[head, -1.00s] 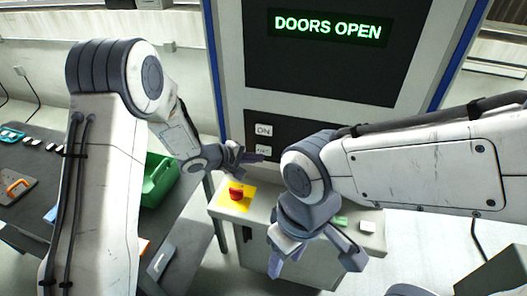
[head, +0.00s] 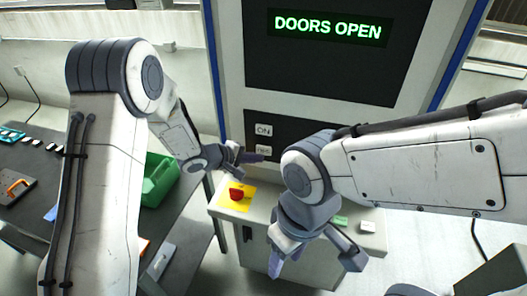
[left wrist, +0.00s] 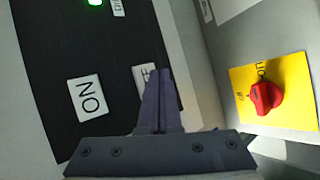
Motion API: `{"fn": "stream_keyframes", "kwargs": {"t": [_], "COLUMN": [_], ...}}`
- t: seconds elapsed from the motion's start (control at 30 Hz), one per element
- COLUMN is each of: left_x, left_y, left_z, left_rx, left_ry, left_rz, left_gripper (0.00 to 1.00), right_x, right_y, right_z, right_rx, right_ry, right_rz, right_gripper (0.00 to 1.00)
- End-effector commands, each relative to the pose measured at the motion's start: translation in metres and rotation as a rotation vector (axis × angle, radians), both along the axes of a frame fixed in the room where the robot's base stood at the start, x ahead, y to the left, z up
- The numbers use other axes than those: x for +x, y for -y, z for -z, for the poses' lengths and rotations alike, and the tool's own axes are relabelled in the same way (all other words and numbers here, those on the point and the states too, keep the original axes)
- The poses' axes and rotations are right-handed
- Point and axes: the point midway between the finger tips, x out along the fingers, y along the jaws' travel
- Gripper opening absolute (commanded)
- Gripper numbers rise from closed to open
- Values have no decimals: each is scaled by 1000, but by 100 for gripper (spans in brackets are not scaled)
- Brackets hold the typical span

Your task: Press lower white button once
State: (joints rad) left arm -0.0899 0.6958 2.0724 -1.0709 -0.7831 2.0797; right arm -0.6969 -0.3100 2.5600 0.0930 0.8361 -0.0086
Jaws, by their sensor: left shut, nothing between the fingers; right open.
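The lower white button (head: 263,149), lettered OFF, sits under the white ON button (head: 263,130) on the black panel. In the left wrist view the lower button (left wrist: 140,76) is partly hidden behind my fingers, and the ON button (left wrist: 86,98) is clear to the left. My left gripper (head: 261,158) is shut and empty, its tips at the button's lower edge in the head view. I cannot tell whether they touch it. The left gripper also shows in its wrist view (left wrist: 159,74). My right gripper (head: 316,263) is open and empty, lower down in front of the console.
A red knob (head: 236,194) on a yellow plate (head: 245,204) stands on the console ledge (head: 290,213). A green button (head: 341,221) and a white one (head: 367,227) lie further right. The display (head: 328,27) reads DOORS OPEN. A green bin (head: 160,177) stands at left.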

Motion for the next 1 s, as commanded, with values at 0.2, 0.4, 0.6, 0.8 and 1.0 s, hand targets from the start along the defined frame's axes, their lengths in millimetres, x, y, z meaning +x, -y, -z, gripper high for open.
{"fn": "stream_keyframes", "kwargs": {"t": [0.2, 0.4, 0.6, 0.8, 1.0], "left_x": [0, 4, 8, 8, 9], "left_y": [0, 1, 2, 2, 2], "left_z": [0, -2, -1, 0, 0], "left_rx": [0, 0, 0, 0, 0], "left_ry": [0, 0, 0, 0, 0], "left_rz": [0, 1, 0, 0, 0], "left_gripper": [0, 0, 0, 0, 0], "right_x": [0, 0, 0, 0, 0], "right_y": [0, 0, 0, 0, 0], "right_z": [-1, -10, -14, -13, -14], "right_rx": [0, 0, 0, 0, 0], "right_ry": [0, 0, 0, 0, 0], "right_rz": [0, 0, 0, 0, 0], "right_gripper": [50, 50, 50, 50, 50]}}
